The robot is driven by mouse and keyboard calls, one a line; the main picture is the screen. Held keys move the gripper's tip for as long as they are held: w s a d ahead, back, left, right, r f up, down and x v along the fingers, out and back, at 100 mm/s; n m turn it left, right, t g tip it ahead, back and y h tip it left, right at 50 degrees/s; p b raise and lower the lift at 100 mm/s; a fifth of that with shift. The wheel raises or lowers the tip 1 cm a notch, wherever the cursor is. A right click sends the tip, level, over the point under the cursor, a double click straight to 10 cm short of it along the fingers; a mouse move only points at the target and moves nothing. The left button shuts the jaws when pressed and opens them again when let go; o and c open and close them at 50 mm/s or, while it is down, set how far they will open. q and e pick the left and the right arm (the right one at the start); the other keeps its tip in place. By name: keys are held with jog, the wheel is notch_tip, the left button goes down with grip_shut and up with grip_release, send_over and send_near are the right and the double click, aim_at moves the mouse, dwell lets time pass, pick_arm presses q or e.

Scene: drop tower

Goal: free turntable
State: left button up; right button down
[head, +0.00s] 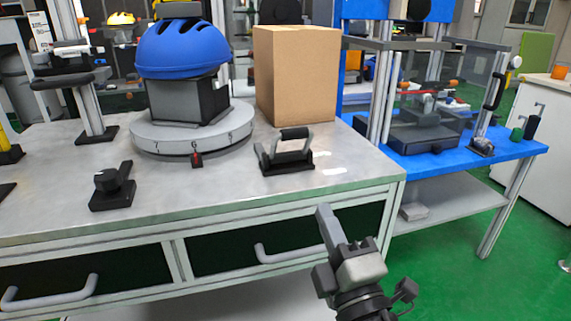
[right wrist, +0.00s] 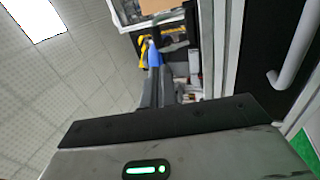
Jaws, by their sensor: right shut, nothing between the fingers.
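The turntable (head: 193,137) is a round light-grey disc on the metal bench, with numbers 7, 6 and 5 on its rim. A blue helmet (head: 181,50) sits on a grey block (head: 187,102) on top of it. A small black piece with a red mark (head: 196,159) stands at the rim below the 6. A black knob with a lever (head: 112,187) is on the bench to the front left. My right gripper (head: 325,213) is in front of the bench's front edge, shut and empty, apart from the turntable. My left gripper is not in view.
A cardboard box (head: 297,75) stands right of the turntable. A grey-handled black clamp (head: 285,151) is in front of it. The bench front has drawers with grey handles (head: 318,248). A blue table (head: 418,160) with a framed rig stands at the right. Green floor is open at lower right.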

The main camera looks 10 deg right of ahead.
aim_at(294, 138)
jog(key=shift+r, duration=0.2)
